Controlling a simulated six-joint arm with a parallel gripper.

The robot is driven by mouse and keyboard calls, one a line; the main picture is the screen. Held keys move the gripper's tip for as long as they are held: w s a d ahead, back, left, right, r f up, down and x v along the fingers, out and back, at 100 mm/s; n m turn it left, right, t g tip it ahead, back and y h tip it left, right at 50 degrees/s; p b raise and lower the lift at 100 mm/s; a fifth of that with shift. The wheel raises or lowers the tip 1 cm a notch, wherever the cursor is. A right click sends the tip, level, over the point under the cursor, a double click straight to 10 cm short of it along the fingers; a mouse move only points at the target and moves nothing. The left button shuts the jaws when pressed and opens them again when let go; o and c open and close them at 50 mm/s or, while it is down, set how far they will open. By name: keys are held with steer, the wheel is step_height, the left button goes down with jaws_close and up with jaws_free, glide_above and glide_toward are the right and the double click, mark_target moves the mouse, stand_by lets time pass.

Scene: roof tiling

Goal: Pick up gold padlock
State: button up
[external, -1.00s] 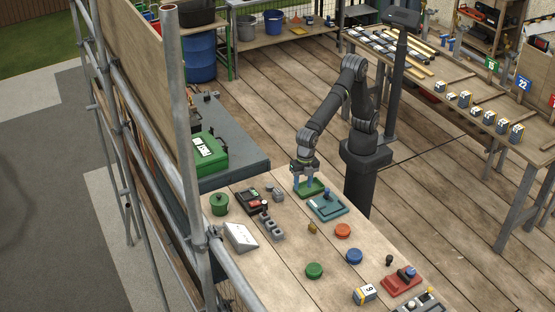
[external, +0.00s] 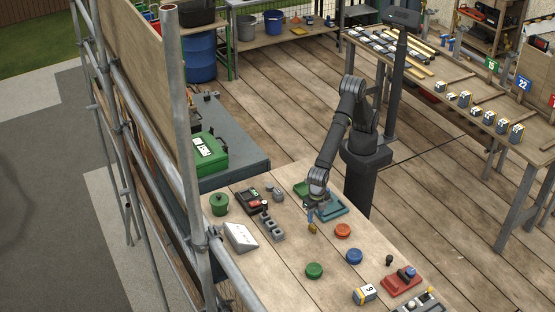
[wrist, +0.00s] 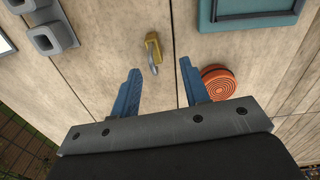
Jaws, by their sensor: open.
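The gold padlock (wrist: 153,47) lies on the wooden workbench, with its silver shackle toward my gripper in the wrist view. In the external view the padlock (external: 312,228) is small, just below my gripper's fingers. My gripper (wrist: 162,82) is open, its two blue fingers apart and empty. In the wrist view the padlock lies ahead of the fingertips, roughly in line with the gap between them. In the external view my gripper (external: 310,216) is low over the bench, close to the padlock; whether it touches is hard to tell.
An orange round disc (wrist: 219,82) is close to the right finger. A teal tray (wrist: 250,12) and a grey block with square holes (wrist: 50,32) lie around. Blue (external: 354,256) and green (external: 314,270) discs are further forward. Bare bench surrounds the padlock.

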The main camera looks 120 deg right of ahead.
mark_target(313, 226)
steer(key=f, duration=0.5)
steer(key=shift+w+d+f, duration=0.15)
steer(key=shift+w+f, duration=0.15)
steer(key=shift+w, duration=0.1)
jaws_close()
